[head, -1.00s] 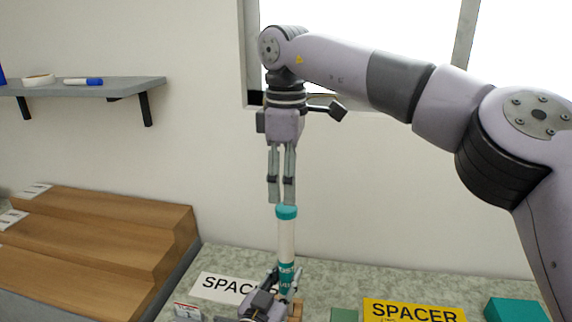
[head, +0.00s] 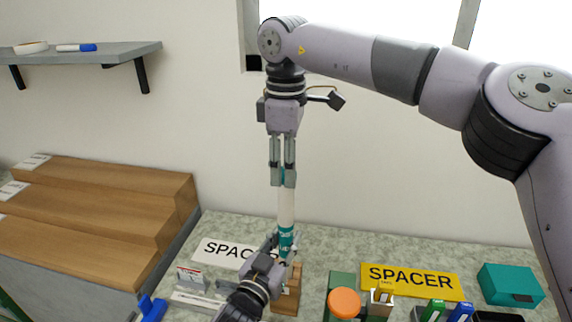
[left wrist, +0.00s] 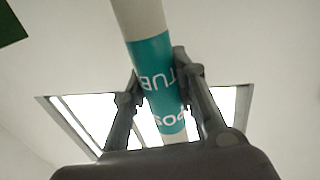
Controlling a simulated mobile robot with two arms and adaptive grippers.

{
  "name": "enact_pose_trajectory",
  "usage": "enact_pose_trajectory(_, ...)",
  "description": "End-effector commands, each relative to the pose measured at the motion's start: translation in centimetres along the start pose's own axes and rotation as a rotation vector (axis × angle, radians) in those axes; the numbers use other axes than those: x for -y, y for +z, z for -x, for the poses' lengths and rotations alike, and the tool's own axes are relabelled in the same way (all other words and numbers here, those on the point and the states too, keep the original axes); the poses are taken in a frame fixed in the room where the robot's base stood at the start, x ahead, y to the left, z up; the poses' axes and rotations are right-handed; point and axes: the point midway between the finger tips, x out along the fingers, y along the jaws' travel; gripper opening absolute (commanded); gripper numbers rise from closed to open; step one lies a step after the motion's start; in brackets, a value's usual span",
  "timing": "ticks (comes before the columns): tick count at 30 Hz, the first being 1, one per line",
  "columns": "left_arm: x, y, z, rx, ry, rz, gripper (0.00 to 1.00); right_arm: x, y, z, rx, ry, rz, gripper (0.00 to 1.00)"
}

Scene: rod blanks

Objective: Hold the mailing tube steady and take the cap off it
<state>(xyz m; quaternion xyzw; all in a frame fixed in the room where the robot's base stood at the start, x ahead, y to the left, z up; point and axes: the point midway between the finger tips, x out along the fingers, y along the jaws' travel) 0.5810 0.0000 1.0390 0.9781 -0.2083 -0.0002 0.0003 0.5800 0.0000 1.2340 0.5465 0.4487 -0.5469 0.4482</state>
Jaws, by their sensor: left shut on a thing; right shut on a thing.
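The white mailing tube (head: 286,206) stands upright above the counter, with a teal printed band near its lower part; the band (left wrist: 155,75) also shows in the left wrist view. My left gripper (head: 280,247) is shut on the tube at the band, its fingers on either side. My right gripper (head: 283,180) points straight down from above and is shut on the teal cap (head: 283,176) at the tube's top. The fingers hide most of the cap. The cap appears to sit on the tube's end; I see no gap between them.
A wooden block (head: 287,292) stands behind my left gripper. A yellow SPACER sign (head: 410,279), an orange round lid (head: 344,302), a teal box (head: 511,285) and small boxes lie to the right. Wooden steps (head: 100,215) and a wall shelf (head: 95,58) are at left.

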Motion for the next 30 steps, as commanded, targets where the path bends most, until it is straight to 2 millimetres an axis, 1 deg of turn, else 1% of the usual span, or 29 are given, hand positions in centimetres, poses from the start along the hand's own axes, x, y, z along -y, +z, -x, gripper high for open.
enact_pose_trajectory(2, -0.02, 0.04, 0.01, 0.001, 0.000, 0.000, 0.00, -0.05, 0.01, 0.02, 0.000, 0.002, -0.001, 0.22)
enact_pose_trajectory(12, -0.03, 0.04, 0.02, 0.000, 0.001, -0.001, 0.00, -0.08, 0.02, 0.03, 0.000, 0.003, -0.001, 0.00)
enact_pose_trajectory(15, -0.03, 0.04, 0.02, 0.000, 0.001, -0.001, 0.00, -0.09, 0.02, 0.02, 0.000, 0.003, 0.010, 0.00)
enact_pose_trajectory(17, -0.04, 0.04, 0.03, 0.000, 0.001, -0.001, 0.00, -0.08, 0.02, 0.01, -0.001, 0.002, 0.047, 0.00)
enact_pose_trajectory(20, -0.04, 0.04, 0.03, 0.000, 0.001, -0.001, 0.00, -0.08, 0.03, -0.02, -0.001, 0.001, 0.179, 0.00)
enact_pose_trajectory(30, -0.06, 0.04, 0.03, 0.000, 0.001, -0.001, 0.00, -0.11, 0.00, 0.05, -0.002, 0.002, 0.856, 0.00)
